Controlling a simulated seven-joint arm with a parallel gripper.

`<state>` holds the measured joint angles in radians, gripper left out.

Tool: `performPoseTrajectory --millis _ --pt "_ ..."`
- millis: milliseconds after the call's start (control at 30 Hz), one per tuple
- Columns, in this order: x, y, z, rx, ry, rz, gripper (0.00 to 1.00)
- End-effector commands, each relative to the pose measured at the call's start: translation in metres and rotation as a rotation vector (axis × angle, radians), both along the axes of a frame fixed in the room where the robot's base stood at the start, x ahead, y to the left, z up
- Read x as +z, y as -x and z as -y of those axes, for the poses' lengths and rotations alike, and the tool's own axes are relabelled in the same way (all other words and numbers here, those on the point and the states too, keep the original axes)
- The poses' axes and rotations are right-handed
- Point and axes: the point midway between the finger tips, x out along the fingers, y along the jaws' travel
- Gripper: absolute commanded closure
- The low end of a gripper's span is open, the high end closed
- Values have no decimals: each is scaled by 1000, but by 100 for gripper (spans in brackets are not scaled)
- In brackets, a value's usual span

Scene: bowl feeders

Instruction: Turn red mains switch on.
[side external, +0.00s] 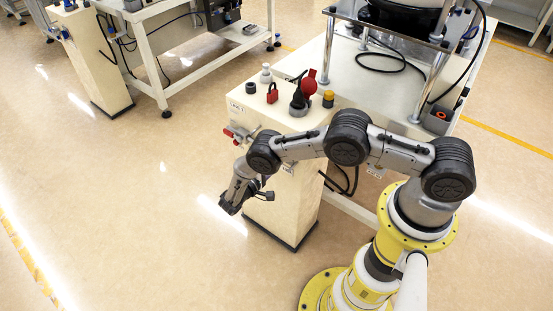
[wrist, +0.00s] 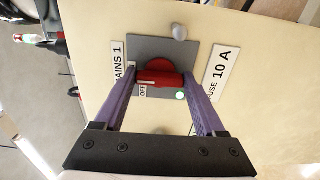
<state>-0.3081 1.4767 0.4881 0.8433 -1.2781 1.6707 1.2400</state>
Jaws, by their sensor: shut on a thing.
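The red mains switch (wrist: 160,72) sits on a grey square plate (wrist: 148,46) on a cream panel in the wrist view. A "MAINS 1" label (wrist: 118,62) is to its left, and a small "OFF" mark (wrist: 143,90) is just below it. Its handle bar lies roughly across the picture. My gripper (wrist: 160,78) has its two purple fingers on either side of the switch, shut on it. In the side external view my gripper (side external: 234,203) is low by the cream cabinet's left side; the switch cannot be made out there.
A pale round lamp (wrist: 180,96), a grey knob (wrist: 179,32) and a "FUSE 10 A" label (wrist: 222,74) are close to the switch. The floor to the left is clear.

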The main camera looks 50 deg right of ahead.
Motion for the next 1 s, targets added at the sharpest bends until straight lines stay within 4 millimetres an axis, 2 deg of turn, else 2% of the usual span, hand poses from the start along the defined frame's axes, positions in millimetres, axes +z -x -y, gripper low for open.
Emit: performPoseTrajectory --millis 567,600,633,1000 --pt "-1 0 -2 3 -2 31 83" --pt "-1 0 -2 3 -3 31 20" --pt "-1 0 -2 3 -2 30 15" --pt "0 0 -4 2 -1 29 15"
